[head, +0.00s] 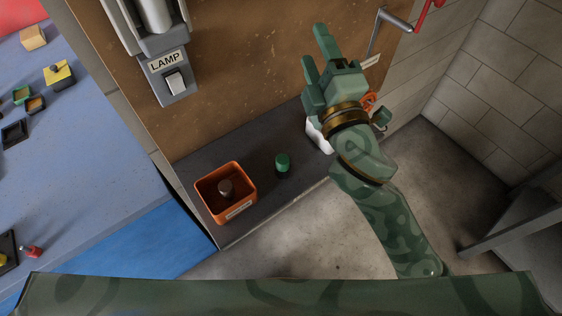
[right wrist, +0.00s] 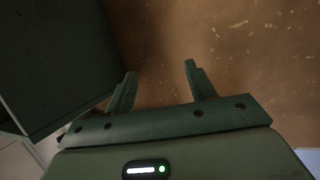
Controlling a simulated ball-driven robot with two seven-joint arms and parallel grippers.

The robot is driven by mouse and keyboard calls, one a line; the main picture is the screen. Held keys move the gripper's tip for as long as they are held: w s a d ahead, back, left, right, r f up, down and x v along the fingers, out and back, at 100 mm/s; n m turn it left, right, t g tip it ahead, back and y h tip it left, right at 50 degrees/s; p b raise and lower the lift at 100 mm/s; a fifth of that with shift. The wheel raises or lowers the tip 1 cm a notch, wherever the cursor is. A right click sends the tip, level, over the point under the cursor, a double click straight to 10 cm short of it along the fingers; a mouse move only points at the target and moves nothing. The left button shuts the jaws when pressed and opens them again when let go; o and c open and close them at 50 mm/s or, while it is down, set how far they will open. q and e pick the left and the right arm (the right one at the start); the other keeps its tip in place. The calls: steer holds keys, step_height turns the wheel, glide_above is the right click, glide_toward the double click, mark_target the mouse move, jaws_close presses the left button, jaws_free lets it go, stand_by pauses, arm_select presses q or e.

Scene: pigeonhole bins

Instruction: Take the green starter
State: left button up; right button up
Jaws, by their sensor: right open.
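The green starter (head: 282,162) is a small green cylinder standing on the dark shelf (head: 265,205) in the head view. It is just right of an orange bin. My right gripper (head: 314,48) is above and to the right of the starter in the picture, in front of the brown board. Its two fingers are apart with nothing between them. In the right wrist view my right gripper (right wrist: 160,72) is open and empty against the brown board; the starter does not show there. My left gripper is not in view.
A LAMP switch box (head: 176,84) is on the brown board (head: 240,70). A white object (head: 318,136) is partly hidden behind my right arm. A blue surface with small items is at left.

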steer(key=s+a+r+n+g+y, duration=0.55)
steer(key=a+n+y, duration=0.35)
steer(key=n, duration=0.3)
steer(key=s+a+r+n+g+y, duration=0.4)
steer(key=a+r+n+g+y, duration=0.35)
steer(key=n, duration=0.45)
steer(key=s+a+f+n+g, duration=0.3)
steer(key=s+a+n+g, duration=0.2)
steer(key=n+g, duration=0.4)
steer(key=n+t+h, duration=0.2)
steer(key=n+h, duration=1.3)
steer(key=h, duration=0.7)
glide_above(283, 159)
step_height(283, 159, down, 28)
steer(key=shift+s+f, duration=0.1)
step_height(283, 159, down, 6)
steer(key=shift+f+p, duration=0.1)
steer(key=shift+p, duration=0.3)
steer(key=c, duration=1.1)
